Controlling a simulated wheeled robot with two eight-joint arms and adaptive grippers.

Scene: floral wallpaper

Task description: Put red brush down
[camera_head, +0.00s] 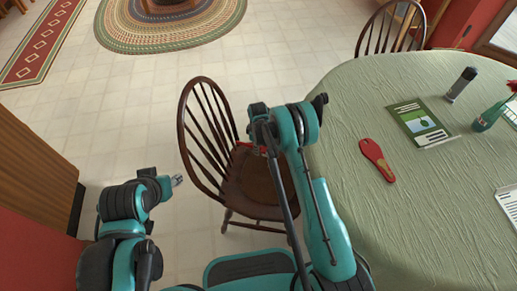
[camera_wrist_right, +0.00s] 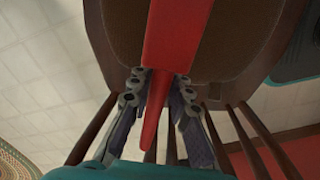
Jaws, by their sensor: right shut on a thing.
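The red brush (camera_wrist_right: 172,40) is a long red piece that narrows to a pointed end in the right wrist view. My right gripper (camera_wrist_right: 161,82) is shut on its narrow part, with a finger on each side. It is above the brown chair seat (camera_wrist_right: 125,30); I cannot tell whether the brush touches the seat. In the head view only a bit of red (camera_head: 248,148) shows beside my right arm, over the wooden chair (camera_head: 262,190). My arm hides most of the right gripper there. My left gripper (camera_head: 177,180) is over the floor, left of the chair; its opening is unclear.
The table (camera_head: 350,110) with a green cloth is at the right. On it lie a red flat object (camera_head: 377,160), a green booklet (camera_head: 418,122), a dark cylinder (camera_head: 461,84) and a green vase (camera_head: 489,117). A wooden cabinet (camera_head: 35,150) stands left. Open floor lies behind the chair.

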